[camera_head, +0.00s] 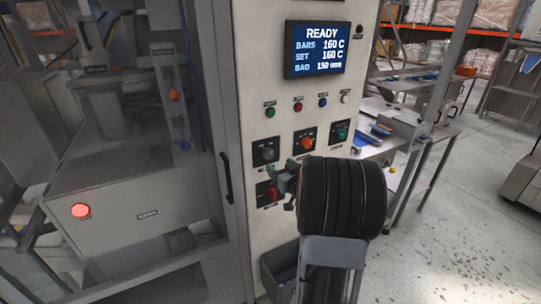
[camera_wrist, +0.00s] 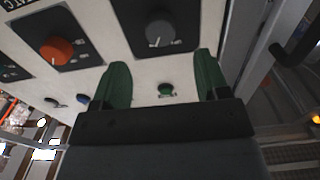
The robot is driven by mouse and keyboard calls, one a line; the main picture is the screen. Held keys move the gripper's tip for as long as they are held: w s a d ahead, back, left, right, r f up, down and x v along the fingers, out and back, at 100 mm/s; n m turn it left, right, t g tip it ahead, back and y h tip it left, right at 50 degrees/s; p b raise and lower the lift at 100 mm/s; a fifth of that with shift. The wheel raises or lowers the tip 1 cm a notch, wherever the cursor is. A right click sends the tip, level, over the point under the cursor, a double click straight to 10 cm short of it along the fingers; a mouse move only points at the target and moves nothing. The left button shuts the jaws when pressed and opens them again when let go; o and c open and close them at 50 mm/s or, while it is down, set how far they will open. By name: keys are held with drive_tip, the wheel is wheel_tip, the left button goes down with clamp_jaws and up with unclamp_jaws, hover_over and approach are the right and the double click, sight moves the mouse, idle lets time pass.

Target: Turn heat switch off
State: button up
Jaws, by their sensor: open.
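The pale control panel (camera_head: 255,85) carries several rotary switches: a dark grey knob (camera_head: 265,152), an orange knob (camera_head: 305,142), a green knob (camera_head: 340,132) and a red knob (camera_head: 270,192). Their labels are too small to read, so I cannot tell which is the heat switch. My gripper (camera_head: 288,182) is in front of the lower panel, partly hidden by my wrist. In the wrist view my open, empty green fingers (camera_wrist: 160,72) frame a green button (camera_wrist: 166,90). The dark grey knob (camera_wrist: 158,30) lies beyond the tips, the orange knob (camera_wrist: 57,50) to its left.
A display (camera_head: 317,48) reads READY, bars 160 C, set 160 C. A grey bin (camera_head: 278,270) is below. A cabinet door handle (camera_head: 226,178) stands left; open floor lies right.

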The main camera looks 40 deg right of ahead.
sight(270, 156)
drive_tip(key=w, duration=0.2)
drive_tip(key=w+p, duration=0.1)
drive_tip(key=w, duration=0.2)
drive_tip(key=w+d, duration=0.1)
drive_tip(key=w, duration=0.1)
drive_tip(key=shift+w+p, duration=0.15)
drive_tip(key=shift+p, duration=0.25)
drive_tip(key=c, duration=0.9)
